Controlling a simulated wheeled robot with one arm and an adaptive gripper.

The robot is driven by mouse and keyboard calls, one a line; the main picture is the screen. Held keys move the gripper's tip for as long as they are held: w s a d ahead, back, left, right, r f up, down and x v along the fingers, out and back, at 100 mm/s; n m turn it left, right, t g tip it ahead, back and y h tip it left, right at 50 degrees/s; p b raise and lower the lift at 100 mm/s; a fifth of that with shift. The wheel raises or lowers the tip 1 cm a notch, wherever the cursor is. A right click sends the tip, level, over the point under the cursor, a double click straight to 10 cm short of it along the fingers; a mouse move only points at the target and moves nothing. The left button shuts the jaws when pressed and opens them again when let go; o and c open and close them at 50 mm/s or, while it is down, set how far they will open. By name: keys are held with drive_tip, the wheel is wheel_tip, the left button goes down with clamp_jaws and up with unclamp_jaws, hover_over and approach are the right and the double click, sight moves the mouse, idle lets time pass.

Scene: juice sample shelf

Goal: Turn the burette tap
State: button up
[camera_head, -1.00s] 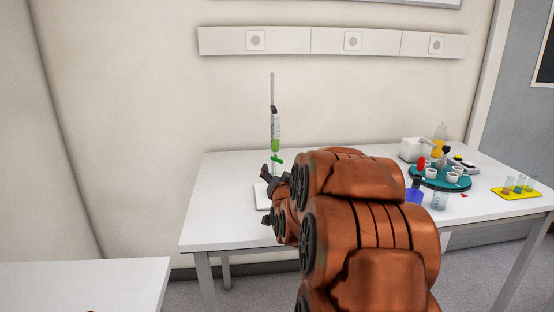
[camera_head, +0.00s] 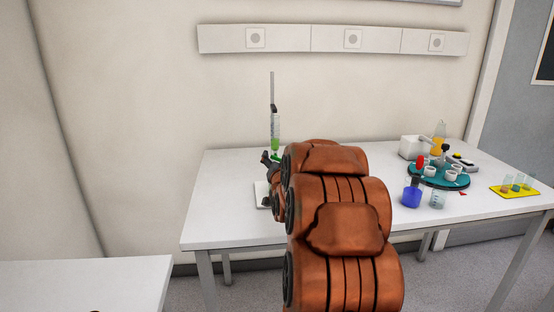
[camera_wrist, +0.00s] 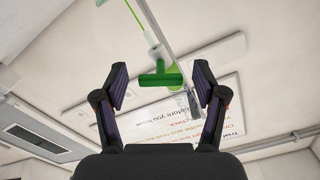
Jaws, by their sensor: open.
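The burette (camera_head: 275,130) stands upright on its stand at the left part of the table, with green liquid inside. Its green tap (camera_wrist: 160,72) shows in the wrist view as a T-shaped handle, seen from below. My gripper (camera_wrist: 160,82) is open, with one finger on each side of the tap and visible space on both sides. I cannot tell how deep the tap sits between the fingers. In the head view my arm hides part of the stand, and only a bit of green tap (camera_head: 276,156) shows. The white stand base (camera_head: 261,196) is partly covered.
On the right of the white table (camera_head: 225,225) stand a blue bottle (camera_head: 412,198), a clear beaker (camera_head: 438,199), a teal round tray (camera_head: 440,183), an orange-filled flask (camera_head: 439,145) and a yellow rack (camera_head: 515,191). A second table (camera_head: 80,285) is at front left.

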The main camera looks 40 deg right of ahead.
drive_tip(key=shift+w+d, duration=0.15)
drive_tip(key=shift+w, duration=0.05)
drive_tip(key=c, duration=1.2)
drive_tip(key=shift+o, duration=0.2)
drive_tip(key=shift+f+n+b, duration=0.25)
drive_tip(key=shift+n+b, duration=0.35)
drive_tip(key=shift+b, duration=0.55)
drive_tip(key=n+b, duration=0.2)
drive_tip(key=shift+b, duration=0.4)
drive_tip(key=shift+d+r+n+b, duration=0.15)
drive_tip(key=shift+n+b, duration=0.4)
drive_tip(key=shift+n, duration=0.55)
